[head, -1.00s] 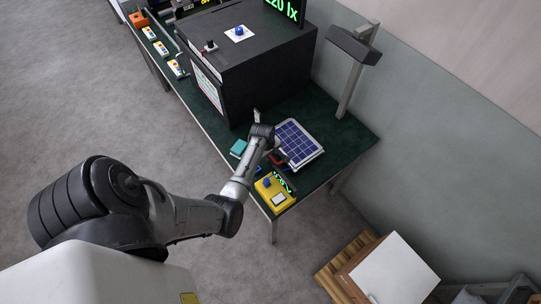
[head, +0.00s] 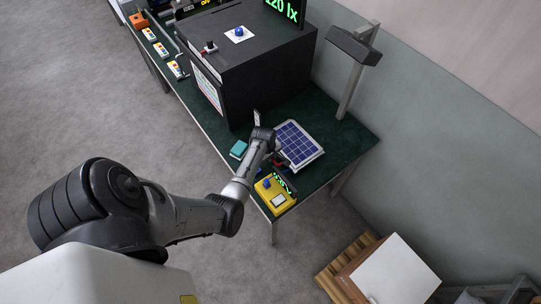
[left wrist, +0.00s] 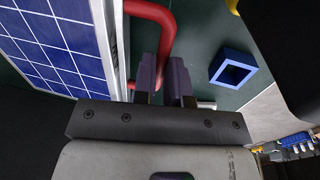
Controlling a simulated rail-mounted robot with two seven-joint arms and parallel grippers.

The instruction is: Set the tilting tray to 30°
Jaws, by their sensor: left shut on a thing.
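The tilting tray, with a blue gridded solar panel (head: 297,141) in a pale frame, sits on the green bench under the lamp. The panel also fills the upper left of the left wrist view (left wrist: 58,40). A red bar handle (left wrist: 160,14) runs along its edge. My left gripper (head: 279,158) is at the tray's near edge. In the left wrist view its dark fingers (left wrist: 161,72) are shut on the red handle, whose gripped part is partly hidden. The tray's exact angle cannot be read; no scale shows clearly. My right gripper is not in view.
A yellow meter (head: 276,196) with green digits stands at the bench's near end. A teal block (head: 238,149) and a blue square frame (left wrist: 233,70) lie near my gripper. A large black box (head: 245,60) stands behind, and a lamp post (head: 350,88) to the right.

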